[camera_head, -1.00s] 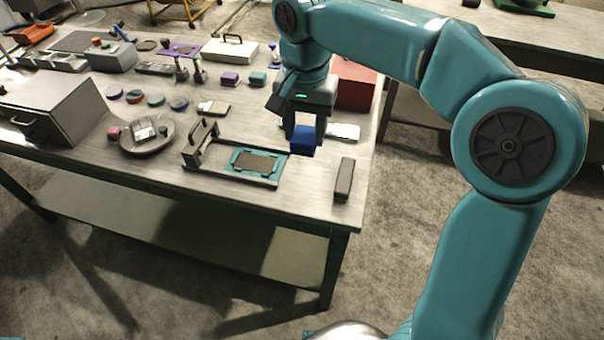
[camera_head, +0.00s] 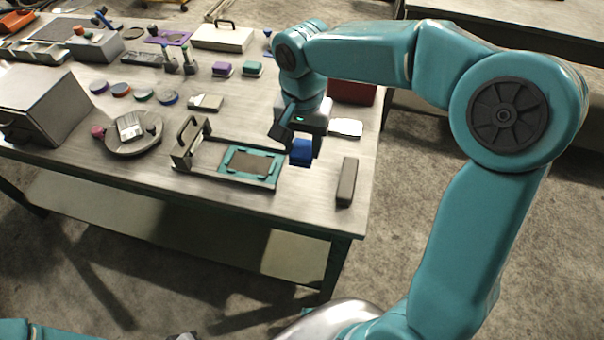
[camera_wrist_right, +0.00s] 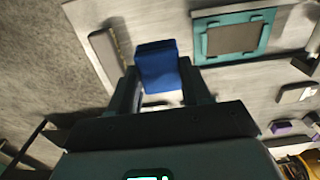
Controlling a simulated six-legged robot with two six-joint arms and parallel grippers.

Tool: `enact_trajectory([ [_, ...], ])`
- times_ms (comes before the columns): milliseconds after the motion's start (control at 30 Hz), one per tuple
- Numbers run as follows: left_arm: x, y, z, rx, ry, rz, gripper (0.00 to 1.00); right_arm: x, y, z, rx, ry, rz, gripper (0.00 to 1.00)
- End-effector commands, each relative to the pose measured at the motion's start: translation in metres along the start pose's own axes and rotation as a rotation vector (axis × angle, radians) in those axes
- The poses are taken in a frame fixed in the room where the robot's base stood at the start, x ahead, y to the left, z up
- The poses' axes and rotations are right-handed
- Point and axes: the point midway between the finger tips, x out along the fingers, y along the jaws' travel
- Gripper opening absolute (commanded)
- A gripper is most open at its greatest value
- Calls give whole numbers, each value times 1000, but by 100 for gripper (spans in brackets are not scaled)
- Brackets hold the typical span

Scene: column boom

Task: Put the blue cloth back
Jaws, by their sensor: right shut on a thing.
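The blue cloth (camera_head: 301,152) is a small folded block held between the fingers of my right gripper (camera_head: 303,145). In the right wrist view the cloth (camera_wrist_right: 158,66) sits between the two dark fingers of the gripper (camera_wrist_right: 158,88), which is shut on it. The cloth is over the table's right part, just right of a teal-framed panel (camera_head: 279,171). I cannot tell whether it touches the table. Part of the cloth is hidden by the gripper. My left gripper does not show.
A dark grey bar (camera_head: 347,181) lies near the table's right edge. A white pad (camera_head: 346,127) and a red box (camera_head: 352,92) are behind the gripper. A round dish (camera_head: 132,146) and a grey box (camera_head: 42,104) stand at left.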

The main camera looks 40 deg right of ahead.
Motion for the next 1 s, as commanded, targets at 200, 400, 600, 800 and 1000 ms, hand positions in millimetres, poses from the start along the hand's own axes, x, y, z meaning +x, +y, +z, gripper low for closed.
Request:
enact_trajectory([
  [200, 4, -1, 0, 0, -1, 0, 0, 51, 0, 0, 1, -2, 2, 24],
  [400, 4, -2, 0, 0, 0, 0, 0, 71, -2, -2, 1, -2, 1, 24],
  [600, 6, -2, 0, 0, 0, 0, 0, 101, -2, -4, 2, -1, 1, 24],
  [800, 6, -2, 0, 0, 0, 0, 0, 105, -2, -4, 1, 0, -1, 24],
  [1000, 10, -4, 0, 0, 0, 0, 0, 109, -2, -4, 1, 0, -1, 24],
])
